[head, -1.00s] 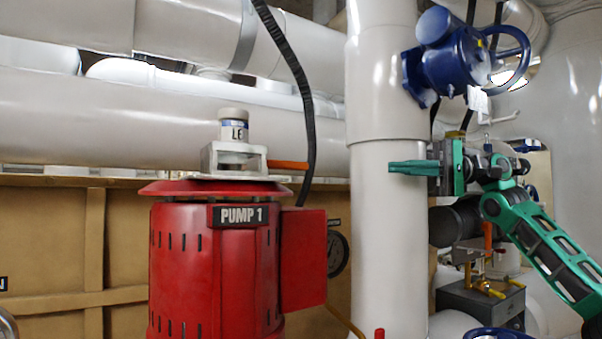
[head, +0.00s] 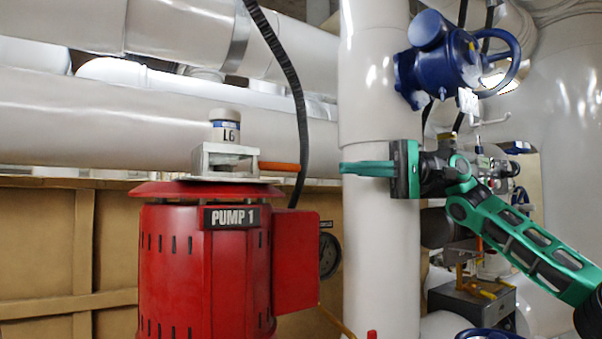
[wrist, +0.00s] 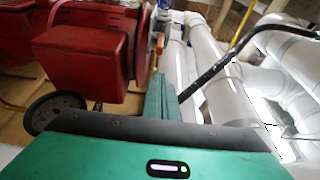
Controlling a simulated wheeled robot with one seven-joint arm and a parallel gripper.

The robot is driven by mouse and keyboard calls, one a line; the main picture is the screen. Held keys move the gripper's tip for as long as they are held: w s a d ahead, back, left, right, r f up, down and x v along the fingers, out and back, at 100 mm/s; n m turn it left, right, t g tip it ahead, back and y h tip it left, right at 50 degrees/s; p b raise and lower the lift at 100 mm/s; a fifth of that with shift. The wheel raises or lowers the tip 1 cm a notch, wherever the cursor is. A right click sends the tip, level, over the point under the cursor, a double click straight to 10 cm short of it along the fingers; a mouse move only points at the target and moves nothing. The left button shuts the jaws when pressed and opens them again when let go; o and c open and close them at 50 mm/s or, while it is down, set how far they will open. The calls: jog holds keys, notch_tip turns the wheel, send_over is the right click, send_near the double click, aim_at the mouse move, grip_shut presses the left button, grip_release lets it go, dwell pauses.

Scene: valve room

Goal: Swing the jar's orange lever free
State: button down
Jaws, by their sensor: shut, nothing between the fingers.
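The orange lever (head: 279,166) sticks out to the right from that bracket. My gripper (head: 342,168) is shut and empty, its green fingers pointing left at about the lever's height. A gap separates the fingertips from the lever's end in the head view. In the wrist view my shut fingers (wrist: 160,98) point toward the pump's top edge; a small orange bit (wrist: 160,42) shows beyond them, and the jar cannot be made out.
The red pump (head: 208,265) with its side box stands below the bracket. A black hose (head: 290,85) hangs down just beside the lever's end. A thick white vertical pipe (head: 380,240) stands behind my gripper, with a blue valve (head: 442,60) above.

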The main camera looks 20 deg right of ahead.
jog(key=a, duration=0.3)
jog(key=w+a, duration=0.1)
jog(key=a, duration=0.6)
jog(key=shift+w+a, duration=0.2)
jog(key=shift+a, duration=0.2)
jog(key=shift+a, duration=0.1)
